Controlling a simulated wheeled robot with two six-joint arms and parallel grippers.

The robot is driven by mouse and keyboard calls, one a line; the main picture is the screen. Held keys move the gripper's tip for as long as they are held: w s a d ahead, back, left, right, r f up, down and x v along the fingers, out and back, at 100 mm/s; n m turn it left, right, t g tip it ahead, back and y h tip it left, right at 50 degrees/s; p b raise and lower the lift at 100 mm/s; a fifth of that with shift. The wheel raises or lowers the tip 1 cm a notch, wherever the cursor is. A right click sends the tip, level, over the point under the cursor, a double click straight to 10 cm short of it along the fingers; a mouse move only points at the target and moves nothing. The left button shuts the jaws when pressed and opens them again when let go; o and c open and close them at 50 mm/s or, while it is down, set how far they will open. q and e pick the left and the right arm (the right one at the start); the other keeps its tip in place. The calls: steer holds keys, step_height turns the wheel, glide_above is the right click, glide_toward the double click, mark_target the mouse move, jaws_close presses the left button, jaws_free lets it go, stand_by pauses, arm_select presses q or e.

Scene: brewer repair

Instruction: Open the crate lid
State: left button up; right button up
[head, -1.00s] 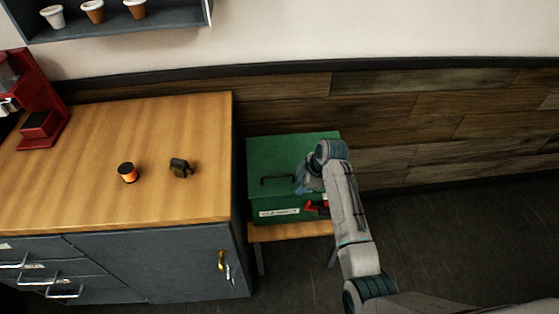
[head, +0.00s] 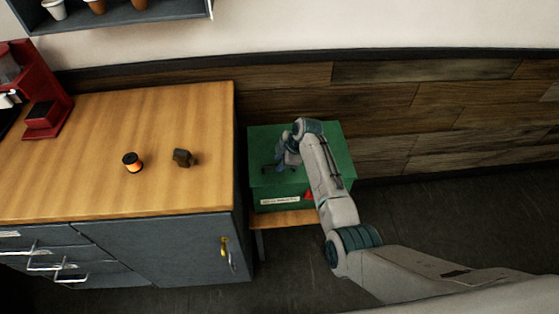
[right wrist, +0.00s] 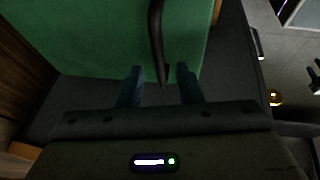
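The green crate (head: 262,195) stands on a low wooden stand, its green lid (head: 325,143) lying flat and closed on top. A dark bar handle (head: 267,169) on the lid is partly hidden by my right gripper. My right gripper (head: 281,163) is over the lid at the handle. In the right wrist view the two fingers (right wrist: 161,76) are apart, and the end of the curved handle (right wrist: 156,35) shows between them, with a gap on each side. A red part (head: 309,195) on the crate's front is partly hidden by my arm. My left gripper is not in view.
A wooden-topped counter (head: 90,190) stands close to the crate's left side. It carries an orange-and-black spool (head: 132,163), a small dark part (head: 184,158) and a red machine (head: 45,115). A panelled wall (head: 400,110) runs behind. The floor (head: 470,220) at right is clear.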

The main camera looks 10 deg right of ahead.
steer(key=shift+a+f, duration=0.2)
steer(key=shift+f, duration=0.15)
jaws_close()
steer(key=shift+w+r+g, duration=0.3)
steer(key=shift+w+r, duration=0.1)
steer(key=shift+r, duration=0.35)
steer(key=w+r+g+b, duration=0.2)
steer(key=w+r+b, duration=0.4)
steer(key=r, duration=0.5)
steer(key=shift+w+r+m, duration=0.3)
steer(key=shift+w+r, duration=0.05)
steer(key=shift+w, duration=0.8)
